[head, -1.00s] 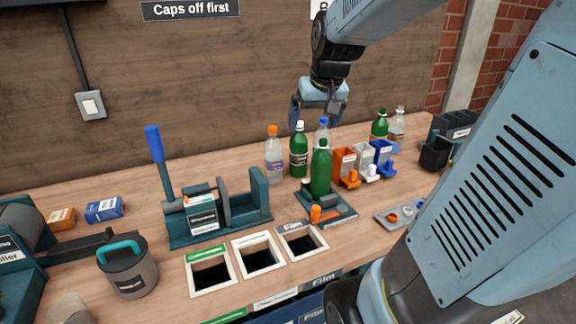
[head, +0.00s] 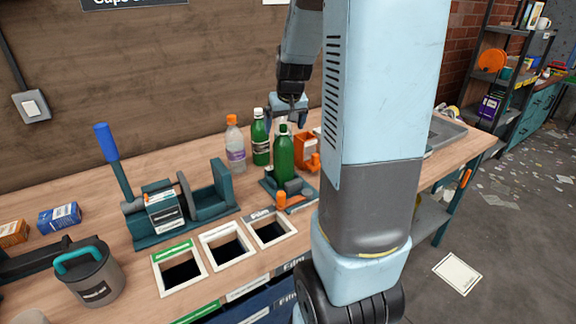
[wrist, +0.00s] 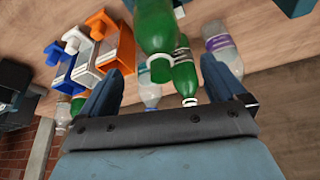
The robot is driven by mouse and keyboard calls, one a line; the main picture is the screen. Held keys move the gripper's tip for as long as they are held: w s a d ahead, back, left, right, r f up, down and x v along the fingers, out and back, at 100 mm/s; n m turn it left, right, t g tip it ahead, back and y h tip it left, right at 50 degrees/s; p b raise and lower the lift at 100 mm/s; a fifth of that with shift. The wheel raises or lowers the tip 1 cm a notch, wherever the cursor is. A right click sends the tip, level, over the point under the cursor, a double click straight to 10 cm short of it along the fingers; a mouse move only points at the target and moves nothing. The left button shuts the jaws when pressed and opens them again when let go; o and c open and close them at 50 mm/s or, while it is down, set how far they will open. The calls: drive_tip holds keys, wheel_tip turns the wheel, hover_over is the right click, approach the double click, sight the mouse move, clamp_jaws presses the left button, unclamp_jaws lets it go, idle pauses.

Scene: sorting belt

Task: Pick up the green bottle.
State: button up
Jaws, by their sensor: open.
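Two green bottles stand near my gripper. My gripper (head: 287,118) is open and empty, just above and behind the front bottle's cap in the head view. In the wrist view, the unlabelled green bottle (wrist: 154,28) shows between the open fingers, with the labelled green bottle (wrist: 185,76) to its right. I cannot tell the exact depth between fingers and caps.
A purple-labelled bottle (head: 235,146) stands left of the green ones. A clear bottle (wrist: 148,92) and orange, white and blue bins (wrist: 88,62) are close by in the wrist view. A third green bottle (wrist: 77,106) stands beyond. My arm hides the table's right part.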

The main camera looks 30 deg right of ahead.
sight(282, 138)
drive_tip(key=shift+x, duration=3.25)
drive_tip(key=shift+a, duration=0.15)
drive_tip(key=shift+c, duration=0.2)
drive_tip(key=c, duration=1.3)
